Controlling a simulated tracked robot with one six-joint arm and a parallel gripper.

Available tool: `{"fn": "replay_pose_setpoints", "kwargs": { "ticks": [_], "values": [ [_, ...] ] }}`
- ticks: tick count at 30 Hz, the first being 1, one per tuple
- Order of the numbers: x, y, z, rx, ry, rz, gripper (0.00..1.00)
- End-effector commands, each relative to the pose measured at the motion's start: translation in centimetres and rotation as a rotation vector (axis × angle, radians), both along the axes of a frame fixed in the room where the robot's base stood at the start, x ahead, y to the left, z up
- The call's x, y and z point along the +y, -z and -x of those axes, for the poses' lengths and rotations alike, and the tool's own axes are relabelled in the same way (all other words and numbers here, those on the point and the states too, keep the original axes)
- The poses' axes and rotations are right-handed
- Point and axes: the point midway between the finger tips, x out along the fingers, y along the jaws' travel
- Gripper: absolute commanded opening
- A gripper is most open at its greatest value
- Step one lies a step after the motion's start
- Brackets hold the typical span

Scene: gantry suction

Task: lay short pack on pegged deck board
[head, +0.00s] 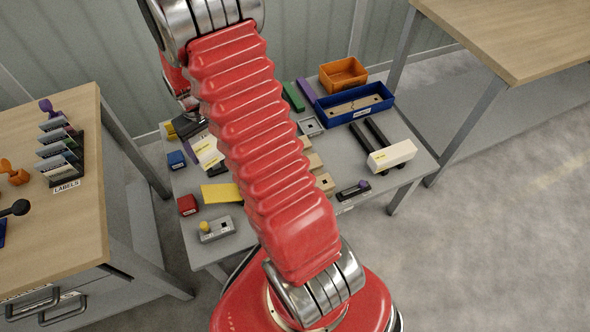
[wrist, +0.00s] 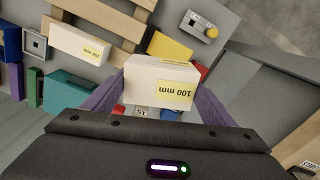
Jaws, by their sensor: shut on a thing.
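My gripper (wrist: 160,88) is shut on a short white pack (wrist: 150,72) with a yellow "100 mm" label, its purple fingers at both ends. The held pack also shows in the head view (head: 206,150), left of my red arm. Pale wooden boards (wrist: 108,20) cross the top left of the wrist view, apart from the held pack in the picture. My arm hides most of the boards in the head view; I cannot make out any pegs.
A yellow block (wrist: 168,46) and a grey box with a yellow knob (head: 216,229) are near the held pack. A longer white pack (head: 391,155) rests across dark rails. A blue tray (head: 354,103) and orange bin (head: 343,74) stand at the back.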

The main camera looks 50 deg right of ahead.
Motion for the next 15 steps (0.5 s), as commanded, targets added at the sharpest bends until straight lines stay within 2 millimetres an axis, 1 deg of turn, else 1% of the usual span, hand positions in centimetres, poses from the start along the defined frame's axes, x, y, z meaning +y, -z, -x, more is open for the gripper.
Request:
{"fn": "replay_pose_setpoints", "kwargs": {
  "ticks": [1, 6, 11, 15],
  "values": [
    [-1.5, 0.9, 1.4, 0.003, 0.026, -0.001, 0.49],
    [-5.6, 3.7, 5.6, 0.003, 0.095, -0.002, 0.49],
    [-8.6, 6.1, 10.0, 0.003, 0.159, -0.001, 0.49],
    [-10.6, 8.0, 14.1, 0.003, 0.214, -0.001, 0.49]
  ]
}}
